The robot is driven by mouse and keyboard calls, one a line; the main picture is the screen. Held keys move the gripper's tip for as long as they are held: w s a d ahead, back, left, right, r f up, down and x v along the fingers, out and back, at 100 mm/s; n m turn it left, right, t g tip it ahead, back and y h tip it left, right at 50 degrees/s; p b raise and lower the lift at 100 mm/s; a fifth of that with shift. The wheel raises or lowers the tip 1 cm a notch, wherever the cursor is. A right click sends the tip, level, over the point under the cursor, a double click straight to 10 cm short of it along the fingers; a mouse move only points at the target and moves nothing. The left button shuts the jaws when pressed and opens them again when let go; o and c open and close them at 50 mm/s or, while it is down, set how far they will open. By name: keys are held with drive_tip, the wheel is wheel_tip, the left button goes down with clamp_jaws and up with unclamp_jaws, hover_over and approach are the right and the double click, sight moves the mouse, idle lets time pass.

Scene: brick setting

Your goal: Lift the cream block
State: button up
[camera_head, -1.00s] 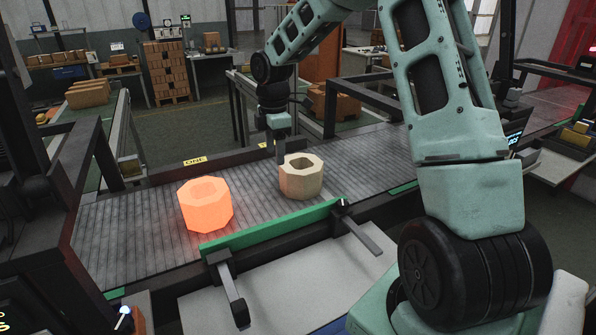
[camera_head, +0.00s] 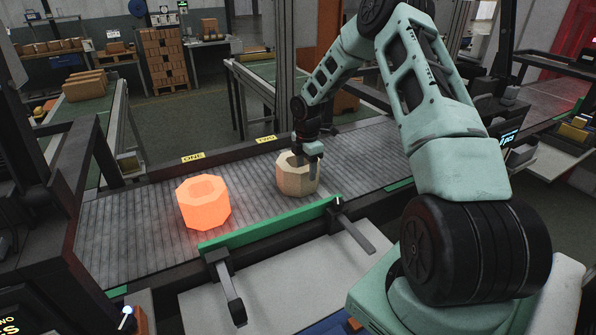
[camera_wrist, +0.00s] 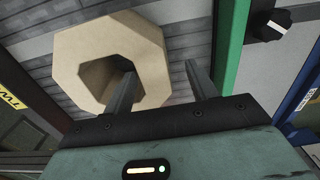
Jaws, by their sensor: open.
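The cream block (camera_head: 296,184), an eight-sided ring with a hole through its top, stands upright on the grey slatted conveyor (camera_head: 130,237). My gripper (camera_head: 309,160) is at the right part of its top, pointing down. In the wrist view the cream block (camera_wrist: 95,38) fills the upper left. There one finger of my open gripper (camera_wrist: 160,72) shows over the hole and the other is outside the right side, so the block's wall lies between them. Whether either finger touches the block cannot be told.
A glowing orange block (camera_head: 203,205) of similar shape stands on the conveyor to the left. A green rail (camera_head: 270,224) runs along the near edge. Yellow labels, one reading ONE (camera_head: 193,156), mark the far edge. The conveyor between the blocks is clear.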

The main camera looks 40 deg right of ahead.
sight(306, 178)
drive_tip(key=shift+w+d+f+p, duration=0.15)
drive_tip(key=shift+f+p, duration=0.5)
drive_tip(key=shift+f, duration=0.75)
drive_tip(key=shift+w+d+f+p, duration=0.15)
drive_tip(key=shift+f+p, duration=0.45)
drive_tip(key=shift+f, duration=0.75)
drive_tip(key=shift+a, duration=0.1)
clamp_jaws()
drive_tip(key=shift+w+r, duration=0.1)
